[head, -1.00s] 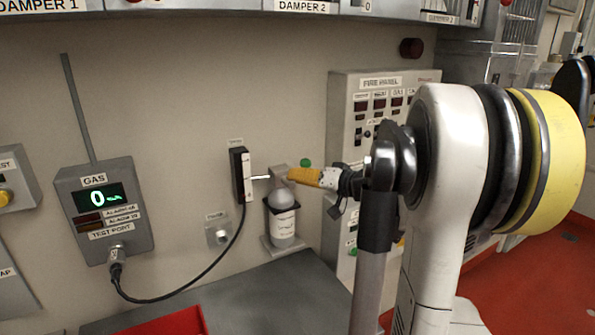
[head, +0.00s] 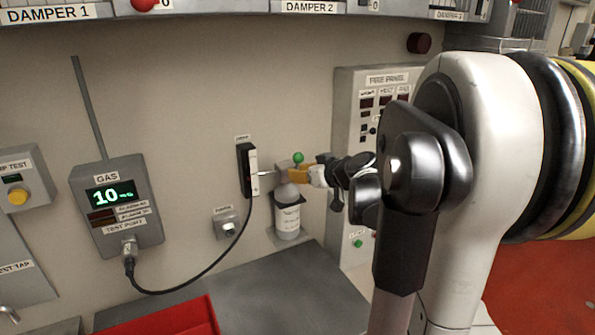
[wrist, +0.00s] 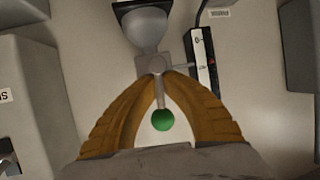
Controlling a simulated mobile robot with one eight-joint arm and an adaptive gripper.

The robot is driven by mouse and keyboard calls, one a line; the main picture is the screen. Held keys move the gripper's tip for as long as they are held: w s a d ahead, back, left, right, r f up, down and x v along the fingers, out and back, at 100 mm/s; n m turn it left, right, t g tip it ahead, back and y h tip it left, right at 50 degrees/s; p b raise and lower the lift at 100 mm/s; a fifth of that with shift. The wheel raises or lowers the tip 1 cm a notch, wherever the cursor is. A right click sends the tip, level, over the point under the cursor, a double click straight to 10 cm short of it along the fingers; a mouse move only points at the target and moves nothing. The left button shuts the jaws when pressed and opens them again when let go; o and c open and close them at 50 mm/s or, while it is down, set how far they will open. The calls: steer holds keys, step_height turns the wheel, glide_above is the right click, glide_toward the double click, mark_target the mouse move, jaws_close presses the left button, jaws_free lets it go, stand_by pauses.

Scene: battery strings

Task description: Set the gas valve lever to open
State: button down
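The gas valve lever has a green ball knob (head: 298,157) and shows above the valve on a white bottle (head: 287,220) at the wall. In the wrist view the green knob (wrist: 162,120) sits between my fingers, its thin grey stem running to the grey valve block (wrist: 153,64). My gripper (wrist: 165,74) has orange fingers whose tips come together on both sides of the stem near the block. It appears shut on the lever; exact contact is hard to see. In the head view my gripper (head: 290,173) is at the valve, from the right.
The gas meter (head: 112,205) on the wall reads 10, with a black hose running to a black-and-white gauge unit (head: 247,171) left of the valve. The fire panel (head: 350,120) stands behind my arm. A red tray (head: 170,318) lies on the grey bench below.

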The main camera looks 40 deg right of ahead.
steer(key=shift+a+f, duration=0.1)
stand_by(0.6)
steer(key=c, duration=1.5)
jaws_free()
steer(key=shift+c, duration=0.2)
steer(key=shift+s, duration=0.15)
steer(key=v, duration=1.2)
steer(key=shift+a, duration=0.2)
